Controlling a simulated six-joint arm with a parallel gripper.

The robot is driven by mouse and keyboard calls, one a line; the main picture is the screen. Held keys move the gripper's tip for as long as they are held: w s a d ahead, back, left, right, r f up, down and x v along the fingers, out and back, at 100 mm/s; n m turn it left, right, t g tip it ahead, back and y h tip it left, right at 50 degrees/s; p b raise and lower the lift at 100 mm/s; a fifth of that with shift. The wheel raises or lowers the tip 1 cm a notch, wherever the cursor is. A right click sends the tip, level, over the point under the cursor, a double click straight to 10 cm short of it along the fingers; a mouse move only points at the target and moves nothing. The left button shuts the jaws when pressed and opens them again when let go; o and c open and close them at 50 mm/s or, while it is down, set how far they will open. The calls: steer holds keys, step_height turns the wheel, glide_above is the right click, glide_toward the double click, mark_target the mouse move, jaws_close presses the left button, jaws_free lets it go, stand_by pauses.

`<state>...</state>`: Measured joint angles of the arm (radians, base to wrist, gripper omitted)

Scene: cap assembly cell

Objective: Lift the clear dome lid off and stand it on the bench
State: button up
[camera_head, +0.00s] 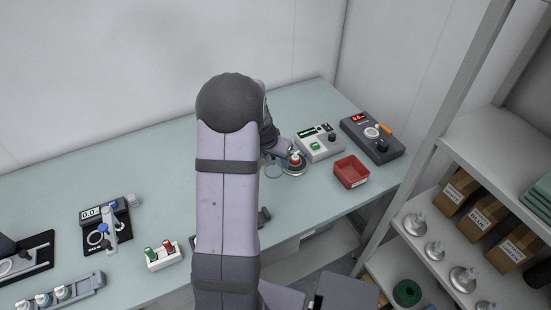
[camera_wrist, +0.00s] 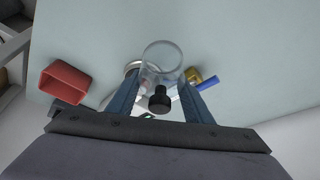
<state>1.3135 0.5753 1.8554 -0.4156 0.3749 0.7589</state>
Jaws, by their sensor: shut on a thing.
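The clear dome lid (camera_wrist: 162,57) with its black knob (camera_wrist: 159,101) is between the two fingers of my gripper (camera_wrist: 160,96) in the wrist view. My gripper is shut on the lid by the knob. In the head view the clear lid (camera_head: 272,169) shows faintly beside my arm, just left of a round metal base (camera_head: 297,171) with a red-and-white piece on it. My arm hides part of the lid there. In the wrist view the base (camera_wrist: 132,68) is partly behind the lid. I cannot tell how high the lid is above the bench.
A red bin (camera_head: 351,171) stands right of the base on the green bench (camera_head: 320,95). A pale device (camera_head: 319,143) and a dark device (camera_head: 372,138) stand behind it. A yellow-and-blue item (camera_wrist: 205,80) lies near the lid in the wrist view.

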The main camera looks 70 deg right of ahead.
steer(key=shift+f+b, duration=0.85)
steer(key=shift+b, duration=0.05)
steer(key=shift+f, duration=0.2)
steer(key=shift+f+b, duration=0.3)
steer(key=shift+b, duration=0.3)
steer(key=shift+f, duration=0.1)
steer(key=shift+f+b, duration=0.7)
steer(key=shift+b, duration=0.2)
steer(key=shift+f+b, duration=0.65)
steer(key=shift+b, duration=0.15)
stand_by(1.0)
steer(key=o, duration=1.2)
steer(key=shift+r, duration=0.15)
